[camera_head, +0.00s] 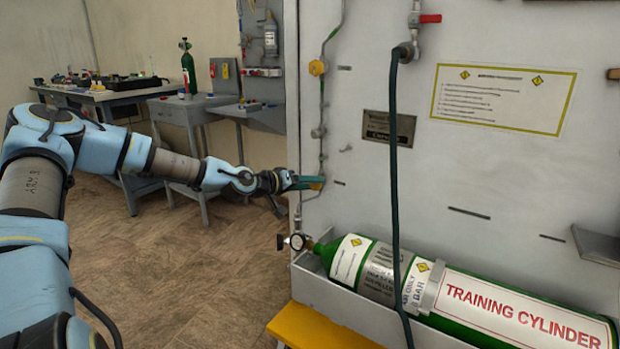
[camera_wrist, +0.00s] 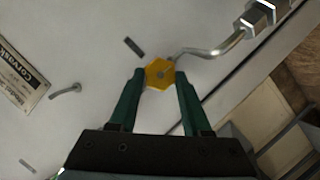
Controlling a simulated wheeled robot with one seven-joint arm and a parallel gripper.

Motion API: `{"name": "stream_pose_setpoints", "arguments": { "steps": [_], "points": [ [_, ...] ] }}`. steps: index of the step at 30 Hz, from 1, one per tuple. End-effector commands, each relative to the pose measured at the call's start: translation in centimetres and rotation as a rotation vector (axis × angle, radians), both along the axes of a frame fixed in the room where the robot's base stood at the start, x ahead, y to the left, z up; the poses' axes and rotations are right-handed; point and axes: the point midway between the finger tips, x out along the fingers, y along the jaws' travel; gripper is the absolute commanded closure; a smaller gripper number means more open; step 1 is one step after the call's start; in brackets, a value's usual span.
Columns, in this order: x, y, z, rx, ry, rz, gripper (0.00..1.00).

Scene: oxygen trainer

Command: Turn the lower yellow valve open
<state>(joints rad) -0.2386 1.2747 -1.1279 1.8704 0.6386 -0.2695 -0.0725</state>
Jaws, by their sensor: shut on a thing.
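The lower yellow valve (camera_wrist: 160,74) is a hexagonal yellow knob on the panel, seen between my fingertips in the wrist view. My gripper (camera_wrist: 160,82) has its two green fingers on either side of the knob and is shut on it. In the head view my gripper (camera_head: 314,183) is at the panel's left part, at the lower end of the thin pipe, and its green fingers largely hide the lower valve. The upper yellow valve (camera_head: 317,68) sits higher on the same pipe, clear of my gripper.
A green training cylinder (camera_head: 470,300) lies in a tray below, with a gauge (camera_head: 297,242) at its left end. A yellow step (camera_head: 310,325) stands on the floor. Tables stand behind left.

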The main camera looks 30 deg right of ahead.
Motion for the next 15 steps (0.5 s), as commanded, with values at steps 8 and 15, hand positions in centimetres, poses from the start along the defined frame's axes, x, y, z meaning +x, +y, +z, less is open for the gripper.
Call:
{"name": "stream_pose_setpoints", "arguments": {
  "steps": [8,15],
  "points": [
    [0.05,0.04,0.01,-0.037,0.07,0.0,1.0],
    [0.05,0.05,-0.12,-0.043,0.081,0.0,1.0]
  ]
}}
